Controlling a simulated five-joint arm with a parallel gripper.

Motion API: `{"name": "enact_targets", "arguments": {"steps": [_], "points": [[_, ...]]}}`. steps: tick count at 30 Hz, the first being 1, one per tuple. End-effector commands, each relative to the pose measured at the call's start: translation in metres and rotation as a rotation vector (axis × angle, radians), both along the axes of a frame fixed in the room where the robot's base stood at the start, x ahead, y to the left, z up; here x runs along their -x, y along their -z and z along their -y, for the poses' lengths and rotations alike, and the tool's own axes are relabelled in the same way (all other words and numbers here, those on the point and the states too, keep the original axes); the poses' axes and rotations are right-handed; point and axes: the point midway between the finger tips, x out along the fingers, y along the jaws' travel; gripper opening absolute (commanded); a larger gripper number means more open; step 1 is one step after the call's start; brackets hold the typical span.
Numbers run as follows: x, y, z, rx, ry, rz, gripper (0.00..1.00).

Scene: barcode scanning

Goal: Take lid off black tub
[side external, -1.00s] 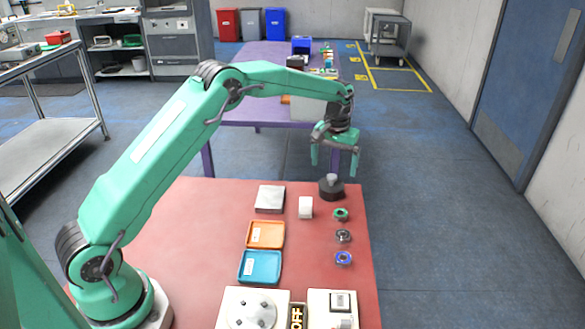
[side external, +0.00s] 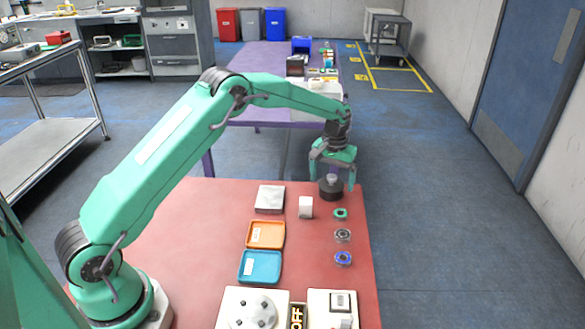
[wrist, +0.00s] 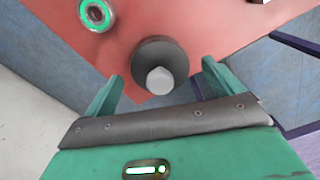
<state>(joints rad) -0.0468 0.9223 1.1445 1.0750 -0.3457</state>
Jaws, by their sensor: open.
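The black tub (side external: 331,193) stands upright near the far right corner of the red table. Its lid has a pale grey knob (side external: 332,179) on top. In the wrist view the dark round lid (wrist: 176,54) and its knob (wrist: 160,80) lie just ahead of my fingertips, between their lines. My gripper (side external: 332,180) is open above the tub, with one finger on each side of the knob. In the wrist view my open gripper (wrist: 160,82) shows a clear gap between each finger and the knob. I cannot tell where lid and tub meet.
On the red table (side external: 190,215), a white block (side external: 305,207) stands left of the tub. A green-ringed part (side external: 340,214), a metal ring (side external: 343,236) and a blue-ringed part (side external: 343,258) lie in front of it. A grey box (side external: 270,198), orange tray (side external: 266,235) and blue tray (side external: 260,266) are further left.

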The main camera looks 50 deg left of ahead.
Motion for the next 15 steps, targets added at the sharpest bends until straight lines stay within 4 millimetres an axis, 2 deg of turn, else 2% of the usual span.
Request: {"name": "enact_targets", "arguments": {"steps": [2,9,15], "points": [[-0.0001,-0.0001,0.0,0.0,0.0,0.0,0.9],[-0.0001,-0.0003,0.0,0.0,0.0,0.0,0.45],[-0.0002,-0.0004,0.0,0.0,0.0,0.001,0.45]]}}
